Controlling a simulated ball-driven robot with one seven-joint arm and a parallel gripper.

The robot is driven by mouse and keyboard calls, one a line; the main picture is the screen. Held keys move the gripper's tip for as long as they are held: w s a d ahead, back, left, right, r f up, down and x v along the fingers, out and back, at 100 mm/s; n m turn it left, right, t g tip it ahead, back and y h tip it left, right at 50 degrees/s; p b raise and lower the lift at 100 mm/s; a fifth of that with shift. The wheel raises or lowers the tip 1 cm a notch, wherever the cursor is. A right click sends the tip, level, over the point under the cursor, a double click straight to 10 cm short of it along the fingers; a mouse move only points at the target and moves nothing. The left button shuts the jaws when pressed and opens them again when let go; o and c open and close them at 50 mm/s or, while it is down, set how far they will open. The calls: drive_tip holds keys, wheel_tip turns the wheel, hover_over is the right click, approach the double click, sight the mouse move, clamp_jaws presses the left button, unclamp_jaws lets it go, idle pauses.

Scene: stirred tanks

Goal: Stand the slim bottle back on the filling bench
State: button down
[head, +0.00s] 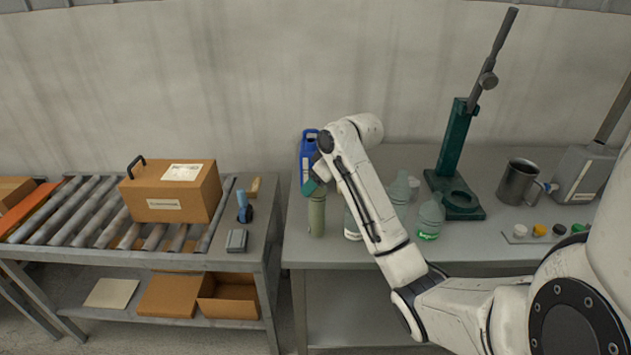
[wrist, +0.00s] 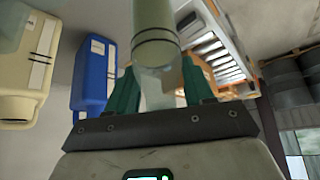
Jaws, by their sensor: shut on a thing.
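The slim bottle (head: 317,214) is olive green and upright near the left end of the filling bench (head: 490,246). In the head view I cannot tell whether its base touches the bench top or is just above it. My gripper (head: 314,187), with green fingers, is shut on the bottle's upper part. In the wrist view, the fingers of my gripper (wrist: 158,82) stand on both sides of the bottle's pale, clear-looking top. The green body of the slim bottle (wrist: 157,22) runs out of the top of that view.
A blue jug (head: 307,150) stands close behind the bottle. Clear bottles (head: 430,216) stand to the right, partly behind my arm. A green press stand (head: 455,165), steel mug (head: 517,182) and caps are farther right. A roller table (head: 98,221) with a carton (head: 172,190) is left, across a gap.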

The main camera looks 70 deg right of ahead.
drive_tip(key=shift+f, duration=0.1)
drive_tip(key=shift+c, duration=2.2)
unclamp_jaws()
drive_tip(key=shift+r, duration=0.3)
drive_tip(key=p+v, duration=0.2)
drive_tip(key=v, duration=0.9)
drive_tip(key=shift+s+r, duration=0.25)
drive_tip(key=shift+s, duration=0.05)
drive_tip(key=shift+a, duration=0.1)
